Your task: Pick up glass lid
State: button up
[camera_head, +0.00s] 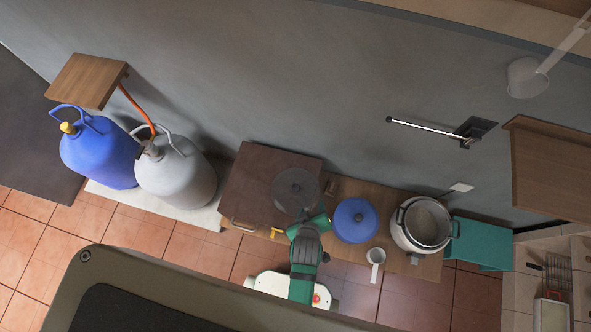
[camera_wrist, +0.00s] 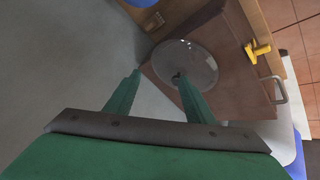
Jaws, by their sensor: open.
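The glass lid (camera_head: 296,188) is a round, see-through disc with a small dark knob. It lies on the dark brown box-like surface (camera_head: 247,178) at the right end of that surface. In the wrist view the glass lid (camera_wrist: 198,64) lies ahead of the fingers, and its knob is beside the right fingertip. My gripper (camera_wrist: 156,74) is open, with two green fingers apart and nothing between them. In the head view my gripper (camera_head: 309,224) is at the lid's lower right edge. I cannot tell whether a finger touches the lid.
A blue gas bottle (camera_head: 97,158) and a grey one (camera_head: 176,176) stand left. The wall is close behind.

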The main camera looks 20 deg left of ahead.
aim_at(297, 188)
jog(key=w+a+n+g, duration=0.7)
jog(key=w+a, duration=0.1)
jog(key=w, duration=0.2)
jog(key=shift+h, duration=0.3)
jog(key=f, duration=0.4)
jog(key=shift+s+f, duration=0.2)
jog(key=shift+s, duration=0.05)
jog(key=shift+d+f, duration=0.1)
jog(key=shift+f, duration=2.9)
grip_shut()
